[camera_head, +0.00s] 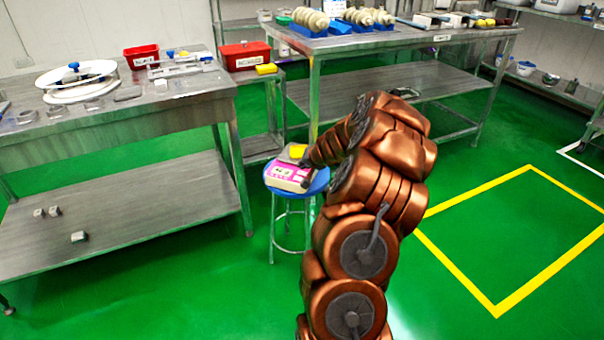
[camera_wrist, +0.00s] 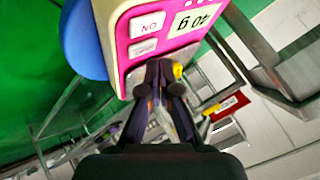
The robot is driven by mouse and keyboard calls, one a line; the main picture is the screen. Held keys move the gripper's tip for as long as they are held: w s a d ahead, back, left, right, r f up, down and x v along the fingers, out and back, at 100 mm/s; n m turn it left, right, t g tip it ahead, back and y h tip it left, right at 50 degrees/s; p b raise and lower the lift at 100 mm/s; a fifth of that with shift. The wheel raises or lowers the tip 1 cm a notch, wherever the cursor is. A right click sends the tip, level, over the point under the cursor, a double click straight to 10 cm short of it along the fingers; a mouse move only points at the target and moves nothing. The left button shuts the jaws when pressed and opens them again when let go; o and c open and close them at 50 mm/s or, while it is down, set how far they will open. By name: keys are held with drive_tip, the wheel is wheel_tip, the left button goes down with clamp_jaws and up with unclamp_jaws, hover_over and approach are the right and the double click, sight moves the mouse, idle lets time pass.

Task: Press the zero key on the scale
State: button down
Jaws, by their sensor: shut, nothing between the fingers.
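The scale (camera_head: 283,183) has a pink front panel and sits on a blue round stool (camera_head: 321,184). In the wrist view its pink panel (camera_wrist: 168,42) fills the upper middle, with a display (camera_wrist: 195,18) that seems to read 40 g upside down. One pale key (camera_wrist: 147,24) reads ON, inverted. A second pale key (camera_wrist: 143,47) lies beside it; its label is too small to read. My gripper (camera_wrist: 162,66) is shut and empty, its fingertips close to the panel's edge near the second key. Contact cannot be told. In the head view my arm hides the scale's right side.
A yellow object (camera_head: 297,151) is at the back of the scale. A steel table (camera_head: 140,130) stands to the left, another (camera_head: 400,40) behind. Red bins (camera_head: 246,54) stand at the back left. Green floor is open at the right, with a yellow marked square (camera_head: 497,312).

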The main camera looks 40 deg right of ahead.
sight(303, 173)
drive_tip(key=shift+f+b, duration=0.3)
drive_tip(key=shift+f, duration=0.1)
drive_tip(key=shift+f, duration=0.35)
idle(0.7)
drive_tip(key=shift+r, duration=0.1)
drive_tip(key=shift+r+p, duration=0.3)
drive_tip(key=shift+r, duration=0.4)
drive_tip(key=shift+r+p, duration=1.75)
drive_tip(key=shift+r, duration=0.75)
